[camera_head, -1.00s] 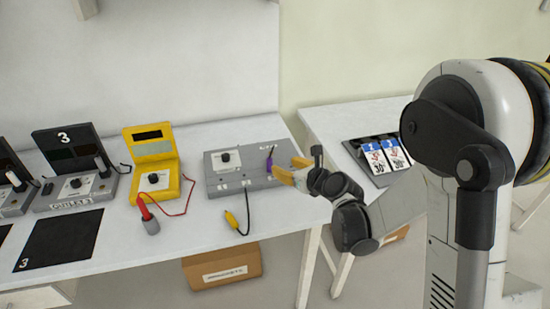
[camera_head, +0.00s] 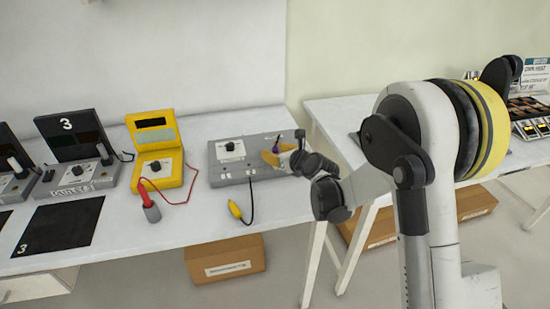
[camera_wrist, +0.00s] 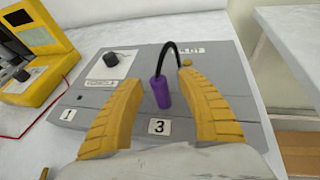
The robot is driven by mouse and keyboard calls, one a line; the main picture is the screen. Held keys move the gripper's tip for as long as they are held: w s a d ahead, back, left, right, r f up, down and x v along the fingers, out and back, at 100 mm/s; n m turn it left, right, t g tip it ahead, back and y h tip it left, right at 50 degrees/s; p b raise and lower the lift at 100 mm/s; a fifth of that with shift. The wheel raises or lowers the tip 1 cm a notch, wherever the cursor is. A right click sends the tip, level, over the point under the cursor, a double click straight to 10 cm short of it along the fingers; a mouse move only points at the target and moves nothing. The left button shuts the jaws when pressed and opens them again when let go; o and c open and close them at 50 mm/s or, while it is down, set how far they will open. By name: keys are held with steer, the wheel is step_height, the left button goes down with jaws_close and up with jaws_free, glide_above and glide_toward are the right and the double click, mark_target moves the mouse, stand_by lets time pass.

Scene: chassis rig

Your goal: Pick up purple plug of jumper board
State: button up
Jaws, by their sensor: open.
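The jumper board is a grey box (camera_head: 222,174) with a black knob on the table; it also fills the wrist view (camera_wrist: 80,93). The purple plug (camera_wrist: 161,92) stands slightly tilted on the board, just behind the label 3, with a black cord arching from it to the right. My gripper (camera_wrist: 158,82) is open, its yellow fingers on either side of the plug with gaps between. In the head view my gripper (camera_head: 277,154) is over the board's right part and largely hides the plug. Whether the fingertips touch the board is unclear.
A yellow plug (camera_head: 235,210) on a black cord lies at the board's front. A yellow meter (camera_head: 158,158) with a red probe (camera_head: 150,205) stands left of the board. A second table (camera_head: 335,115) stands to the right. Cardboard boxes (camera_head: 225,259) are on the floor.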

mark_target(275, 148)
jaws_close()
steer(key=shift+r, duration=0.1)
step_height(275, 148, up, 4)
steer(key=p, duration=0.2)
steer(key=shift+r+p, duration=0.15)
steer(key=shift+p, duration=0.15)
steer(key=d+r+p, duration=0.2)
steer(key=d+r, duration=0.1)
steer(key=d, duration=0.2)
steer(key=s+d+r+p, duration=0.1)
steer(key=d+r, duration=0.2)
steer(key=d, duration=0.3)
steer(key=shift+s+d+r+p, duration=0.25)
steer(key=shift+d+r+p, duration=0.05)
steer(key=shift+p, duration=0.1)
